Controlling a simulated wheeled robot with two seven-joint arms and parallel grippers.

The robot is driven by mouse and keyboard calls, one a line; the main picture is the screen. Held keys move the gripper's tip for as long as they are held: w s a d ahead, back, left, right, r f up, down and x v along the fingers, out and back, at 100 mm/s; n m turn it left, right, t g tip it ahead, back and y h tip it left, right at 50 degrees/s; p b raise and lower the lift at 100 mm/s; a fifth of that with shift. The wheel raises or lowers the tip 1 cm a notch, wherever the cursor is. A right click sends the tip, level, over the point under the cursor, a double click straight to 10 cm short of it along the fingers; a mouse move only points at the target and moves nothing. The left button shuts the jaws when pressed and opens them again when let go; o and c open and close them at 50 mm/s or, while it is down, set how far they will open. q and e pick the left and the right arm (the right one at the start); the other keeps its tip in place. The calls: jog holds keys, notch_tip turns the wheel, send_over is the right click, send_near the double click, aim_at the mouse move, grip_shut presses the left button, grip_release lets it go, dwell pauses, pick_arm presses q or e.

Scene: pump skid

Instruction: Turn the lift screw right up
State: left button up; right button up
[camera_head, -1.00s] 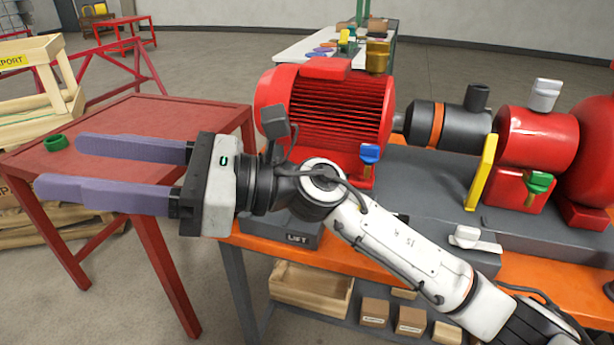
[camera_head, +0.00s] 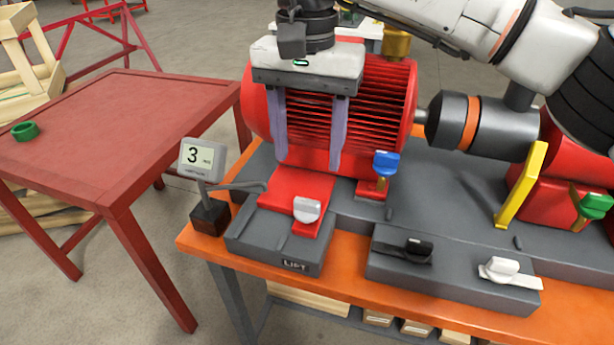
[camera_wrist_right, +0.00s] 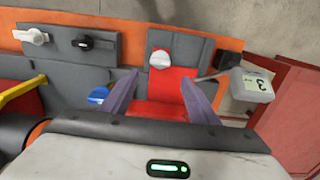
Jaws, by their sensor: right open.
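The lift screw's grey-white knob (camera_head: 307,210) sits on a red foot plate over the dark block labelled LIFT (camera_head: 275,240). The knob also shows in the right wrist view (camera_wrist_right: 160,59), beyond the fingertips. My right gripper (camera_head: 308,168) points down in front of the red motor (camera_head: 390,115), its two purple fingers apart and empty. In the right wrist view the fingers (camera_wrist_right: 158,85) frame the red plate, with the knob between and ahead of them. A small grey gauge (camera_head: 202,160) left of the block reads 3. My left gripper is not in view.
A blue-topped bolt (camera_head: 386,165) stands right of the fingers. A black knob (camera_head: 418,247) and a white knob (camera_head: 505,270) sit on the block to the right. A yellow bracket (camera_head: 522,185) and a green-topped bolt (camera_head: 592,207) lie farther right. A red table (camera_head: 110,130) with a green ring stands left.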

aim_at(307, 201)
jog(key=f, duration=0.3)
jog(key=shift+s+f, duration=0.15)
jog(key=shift+s, duration=0.15)
notch_tip(307, 201, down, 5)
jog(key=shift+f, duration=0.35)
jog(key=c, duration=0.9)
jog(key=shift+c, duration=0.7)
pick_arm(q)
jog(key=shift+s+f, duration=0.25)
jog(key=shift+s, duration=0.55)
pick_arm(e)
jog(key=shift+w, duration=0.1)
